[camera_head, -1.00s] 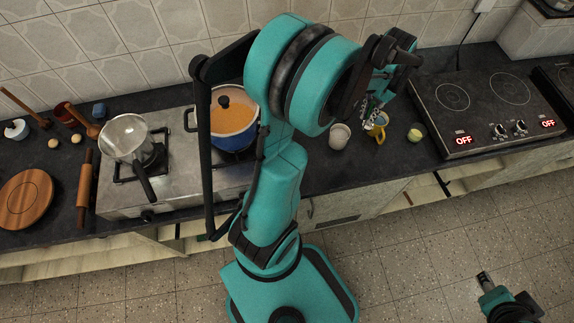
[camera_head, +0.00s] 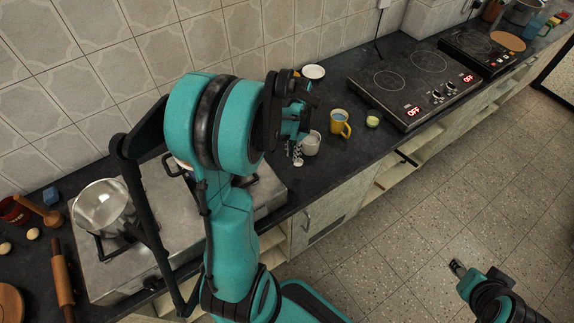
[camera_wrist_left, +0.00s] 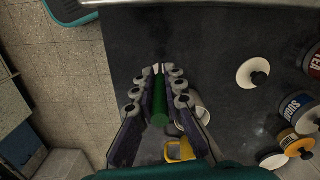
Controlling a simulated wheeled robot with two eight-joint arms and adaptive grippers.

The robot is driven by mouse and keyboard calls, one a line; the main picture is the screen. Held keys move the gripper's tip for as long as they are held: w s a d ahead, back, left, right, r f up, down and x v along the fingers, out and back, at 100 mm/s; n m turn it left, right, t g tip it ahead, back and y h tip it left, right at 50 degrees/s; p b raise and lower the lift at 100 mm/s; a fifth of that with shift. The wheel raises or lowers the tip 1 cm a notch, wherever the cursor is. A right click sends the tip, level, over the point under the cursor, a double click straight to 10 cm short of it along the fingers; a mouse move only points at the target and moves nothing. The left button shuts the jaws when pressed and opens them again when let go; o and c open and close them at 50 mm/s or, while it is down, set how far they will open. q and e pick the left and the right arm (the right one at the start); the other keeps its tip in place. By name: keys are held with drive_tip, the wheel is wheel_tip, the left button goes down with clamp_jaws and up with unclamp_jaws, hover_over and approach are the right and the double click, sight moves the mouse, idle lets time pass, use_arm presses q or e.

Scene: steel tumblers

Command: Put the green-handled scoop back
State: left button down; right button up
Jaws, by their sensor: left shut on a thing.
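My left gripper (camera_head: 297,154) is over the dark counter, just left of the white cup (camera_head: 311,145). In the left wrist view the gripper (camera_wrist_left: 160,90) is shut on the green handle of the scoop (camera_wrist_left: 160,110), which lies between the two fingers. The scoop's far end is mostly hidden by the fingers, and I cannot tell whether it touches the counter. My right gripper (camera_head: 457,267) is low at the right, over the floor and away from the counter; its jaws are too small to read.
A steel stove with a saucepan (camera_head: 103,207) is left, a black cooktop (camera_head: 412,82) right. Several labelled jars (camera_wrist_left: 297,104) stand beside the gripper in the wrist view.

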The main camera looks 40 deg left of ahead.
use_arm(q)
drive_tip(key=shift+s+a+f+b, duration=0.2)
drive_tip(key=shift+s+f+b, duration=0.1)
drive_tip(key=shift+f, duration=0.55)
drive_tip(key=shift+s+a+f+b, duration=0.2)
drive_tip(key=shift+f+b, duration=0.15)
drive_tip(key=shift+f, duration=0.55)
drive_tip(key=shift+s+a+f+b, duration=0.2)
drive_tip(key=shift+f+b, duration=0.1)
drive_tip(key=shift+f, duration=0.55)
drive_tip(key=shift+f, duration=0.2)
drive_tip(key=c, duration=1.6)
unclamp_jaws()
drive_tip(key=shift+r, duration=0.1)
drive_tip(key=shift+r, duration=0.1)
